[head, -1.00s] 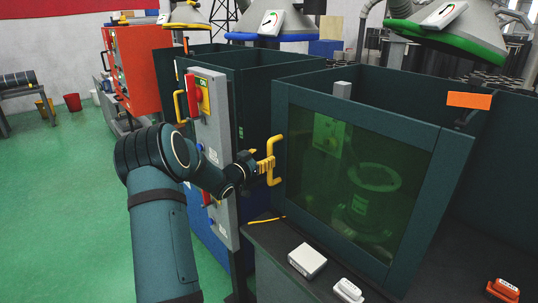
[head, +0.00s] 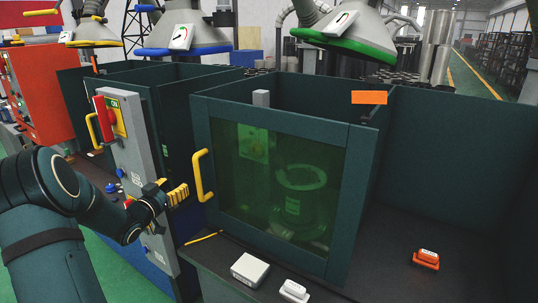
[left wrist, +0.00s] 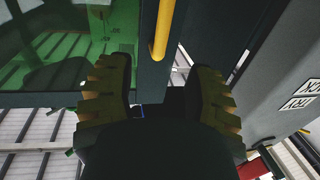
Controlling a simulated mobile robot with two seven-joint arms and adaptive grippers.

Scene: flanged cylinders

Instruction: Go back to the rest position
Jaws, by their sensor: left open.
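My left gripper (head: 179,195) has yellow ridged fingers and is open and empty. In the head view it is just left of the yellow door handle (head: 202,176), with a small gap between them. The handle is on the dark green booth door (head: 285,190), which has a green tinted window and looks shut. In the left wrist view the open fingers (left wrist: 160,92) are spread wide, and the handle (left wrist: 163,28) shows above the gap between them. A flanged cylinder (head: 300,195) shows through the window. My right gripper is not in view.
A grey control post (head: 135,165) with a red switch stands close behind my left gripper. A white box (head: 249,270), a small white item (head: 293,290) and an orange item (head: 427,259) lie on the dark bench. Hoods hang above the booths.

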